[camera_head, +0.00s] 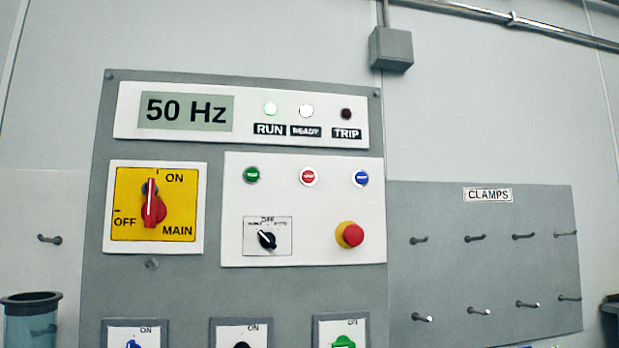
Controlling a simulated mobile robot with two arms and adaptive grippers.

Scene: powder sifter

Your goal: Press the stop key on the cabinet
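The grey cabinet (300,290) fills the middle of the head view. A white button plate (290,205) on it carries a green key (252,175), a red key (309,177) and a blue key (361,178) in a row. Their small labels are too blurred to read surely; the red one looks like the stop key. A display (187,111) above reads 50 Hz. Neither gripper is in view.
A red mushroom button (350,235) and a black selector (267,239) sit below the keys. The red main switch (152,205) is at the left, pointing up. A CLAMPS board (450,260) with protruding pegs is at the right. A teal bin (31,320) stands lower left.

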